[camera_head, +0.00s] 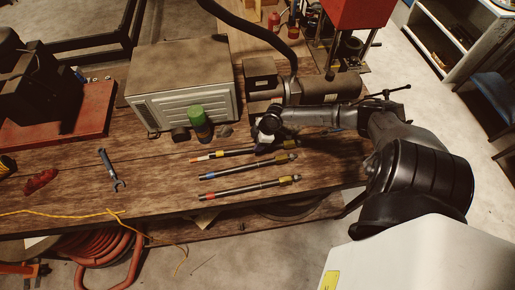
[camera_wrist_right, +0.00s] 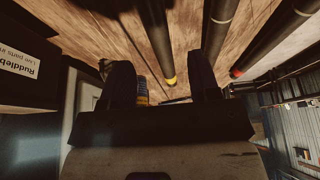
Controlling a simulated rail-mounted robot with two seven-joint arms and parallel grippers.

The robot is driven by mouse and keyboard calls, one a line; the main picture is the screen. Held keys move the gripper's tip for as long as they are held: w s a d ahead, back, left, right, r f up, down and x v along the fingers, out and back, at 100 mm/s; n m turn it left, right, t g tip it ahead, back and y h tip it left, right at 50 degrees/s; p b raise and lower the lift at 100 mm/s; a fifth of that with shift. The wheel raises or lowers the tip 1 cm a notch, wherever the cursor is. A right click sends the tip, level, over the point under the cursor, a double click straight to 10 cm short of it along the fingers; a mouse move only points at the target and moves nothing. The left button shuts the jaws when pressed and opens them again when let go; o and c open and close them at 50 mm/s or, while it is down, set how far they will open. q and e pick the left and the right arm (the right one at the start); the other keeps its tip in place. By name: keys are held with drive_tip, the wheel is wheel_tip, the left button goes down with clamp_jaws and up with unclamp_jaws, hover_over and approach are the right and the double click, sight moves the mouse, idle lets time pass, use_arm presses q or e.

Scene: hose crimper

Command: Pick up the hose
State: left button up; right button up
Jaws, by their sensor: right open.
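Three dark hoses lie side by side on the wooden workbench, with brass-coloured fittings at their right ends. The far hose (camera_head: 235,153) has an orange and white left end, the middle hose (camera_head: 235,170) a blue band, and the near hose (camera_head: 245,189) a red band. My right gripper (camera_head: 265,146) is over the right part of the far hose and hides some of it. In the right wrist view the right gripper (camera_wrist_right: 164,82) is open, and a hose with a yellow end (camera_wrist_right: 158,40) shows between its fingers, apparently not gripped. My left gripper is not in view.
A grey metal box (camera_head: 185,85) stands behind the hoses, with a green-capped can (camera_head: 200,124) in front of it. A wrench (camera_head: 111,170) lies to the left. A red press (camera_head: 357,14) stands at the back right. The bench front is mostly clear.

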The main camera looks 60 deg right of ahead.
sight(252, 147)
drive_tip(key=shift+p+x, duration=0.5)
drive_tip(key=shift+x, duration=2.35)
drive_tip(key=shift+c, duration=0.5)
drive_tip(key=shift+w, duration=0.1)
clamp_jaws()
